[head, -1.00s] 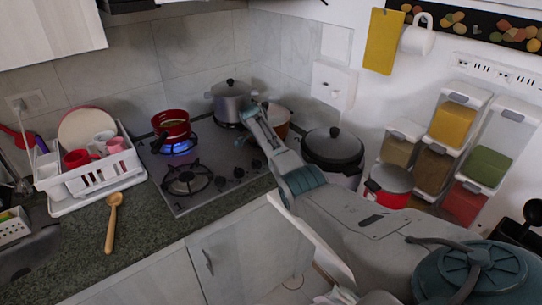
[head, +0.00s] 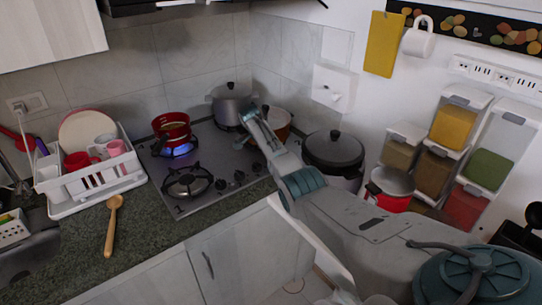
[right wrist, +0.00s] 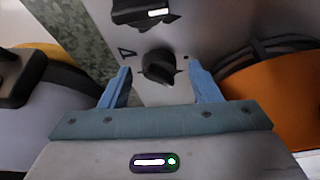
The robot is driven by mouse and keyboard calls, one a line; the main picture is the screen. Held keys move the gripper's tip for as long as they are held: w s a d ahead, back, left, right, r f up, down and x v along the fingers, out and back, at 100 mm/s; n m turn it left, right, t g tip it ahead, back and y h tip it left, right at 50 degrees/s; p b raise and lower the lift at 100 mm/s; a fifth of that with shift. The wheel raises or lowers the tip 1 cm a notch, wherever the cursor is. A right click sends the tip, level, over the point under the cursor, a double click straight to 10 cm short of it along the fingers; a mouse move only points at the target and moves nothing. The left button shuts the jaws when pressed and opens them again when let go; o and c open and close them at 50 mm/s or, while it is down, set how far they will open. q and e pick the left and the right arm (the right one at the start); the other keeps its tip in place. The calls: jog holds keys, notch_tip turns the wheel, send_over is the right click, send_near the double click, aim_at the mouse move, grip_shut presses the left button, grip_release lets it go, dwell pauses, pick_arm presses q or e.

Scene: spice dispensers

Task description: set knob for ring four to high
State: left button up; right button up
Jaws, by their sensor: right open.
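The steel stove (head: 205,202) has several black knobs along its right side. In the right wrist view one round black knob (right wrist: 158,67) sits between the fingertips of my right gripper (right wrist: 158,72), with a small mark on the panel to each side. The fingers are spread, with a visible gap on both sides of the knob. Another black knob (right wrist: 140,10) shows at the top edge of that view. In the head view my right gripper (head: 252,115) is over the right side of the stove. My left gripper is not in view. Which knob is ring four's cannot be told.
A red pot (head: 171,126) stands over a lit blue flame. A silver pot (head: 231,98) and an orange pot (right wrist: 265,97) stand near my right gripper. A large lidded pot (head: 333,152) is on the right. The front burner (head: 187,183) is empty.

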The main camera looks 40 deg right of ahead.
jog(key=b+v, duration=0.2)
jog(key=v, duration=0.8)
jog(key=shift+r, duration=0.3)
jog(key=shift+a+f, duration=0.1)
